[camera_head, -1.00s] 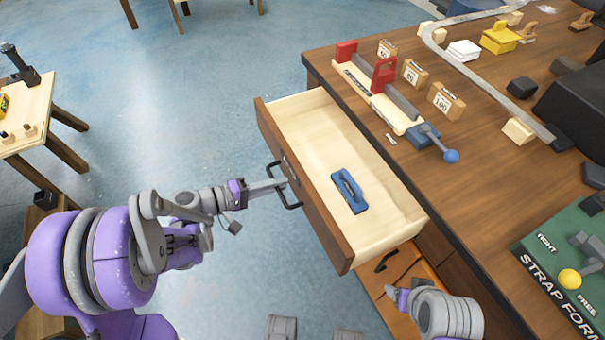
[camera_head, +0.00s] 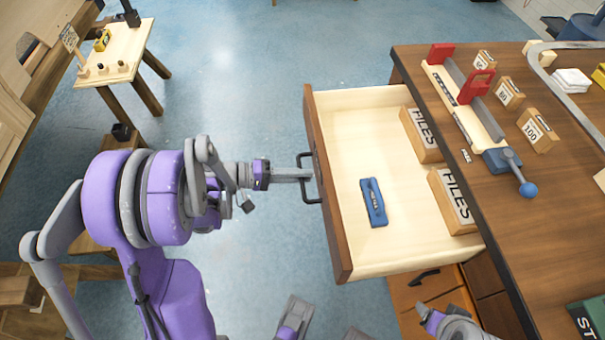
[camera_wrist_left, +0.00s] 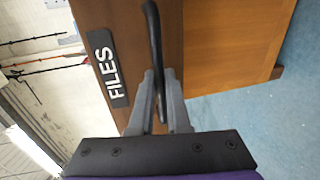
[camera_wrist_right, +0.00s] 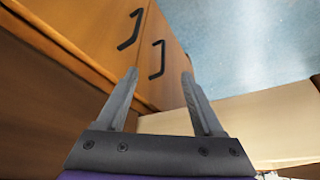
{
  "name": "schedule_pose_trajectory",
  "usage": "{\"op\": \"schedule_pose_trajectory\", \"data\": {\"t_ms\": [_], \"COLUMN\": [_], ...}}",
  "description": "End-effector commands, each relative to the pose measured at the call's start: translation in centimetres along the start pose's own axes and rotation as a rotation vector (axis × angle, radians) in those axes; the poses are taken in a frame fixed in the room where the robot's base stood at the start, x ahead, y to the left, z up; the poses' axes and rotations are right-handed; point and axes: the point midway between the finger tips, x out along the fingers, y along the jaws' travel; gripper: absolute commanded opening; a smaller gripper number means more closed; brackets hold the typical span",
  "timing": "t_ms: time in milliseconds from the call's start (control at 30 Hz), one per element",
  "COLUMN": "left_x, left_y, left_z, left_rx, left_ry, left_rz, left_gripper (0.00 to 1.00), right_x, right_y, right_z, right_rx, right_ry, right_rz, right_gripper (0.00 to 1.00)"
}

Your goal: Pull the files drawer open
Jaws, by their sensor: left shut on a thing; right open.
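The files drawer (camera_head: 400,235) stands well out from the workbench, in the middle of the head view. Its dark front carries a black handle (camera_head: 309,180) and, in the left wrist view, a FILES label (camera_wrist_left: 108,68). My left gripper (camera_head: 305,175) is shut on the handle (camera_wrist_left: 154,45), with a finger on each side of it. Inside the drawer lie a blue tool (camera_head: 373,202) and two wooden blocks marked FILES (camera_head: 422,135) toward the back. My right gripper (camera_wrist_right: 160,85) is open and empty, low beside the cabinet doors below the drawer.
The workbench top (camera_head: 500,190) holds a red-ended fixture (camera_head: 468,95) and numbered blocks (camera_head: 538,130). Cabinet doors with black handles (camera_wrist_right: 157,60) sit below. A small table (camera_head: 118,60) stands at the upper left. Blue floor is clear in front of the drawer.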

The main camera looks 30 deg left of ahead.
Motion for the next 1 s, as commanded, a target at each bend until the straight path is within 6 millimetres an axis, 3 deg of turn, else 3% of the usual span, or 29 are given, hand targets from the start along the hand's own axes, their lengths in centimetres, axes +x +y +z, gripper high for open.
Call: {"op": "schedule_pose_trajectory", "data": {"t_ms": [33, 167, 567, 1000], "left_x": [0.0, 0.0, -0.8, -8.9], "left_y": [0.0, 0.0, 0.0, 0.1], "left_z": [0.0, 0.0, -0.1, -0.1], "left_rx": [0.0, 0.0, 0.0, -0.001], "left_ry": [0.0, 0.0, 0.003, 0.005], "left_rz": [0.001, 0.001, 0.0, 0.0], "left_gripper": [0.2, 0.43, 0.45, 0.45], "right_x": [0.0, 0.0, -0.1, -0.9], "right_y": [0.0, 0.0, 0.0, 0.0], "right_z": [0.0, 0.0, 0.0, -0.3], "right_rx": [0.0, 0.0, 0.0, 0.0], "right_ry": [0.0, 0.0, 0.0, 0.003], "right_rz": [0.0, 0.0, 0.0, 0.0], "right_gripper": [0.69, 0.69, 0.69, 0.69]}}
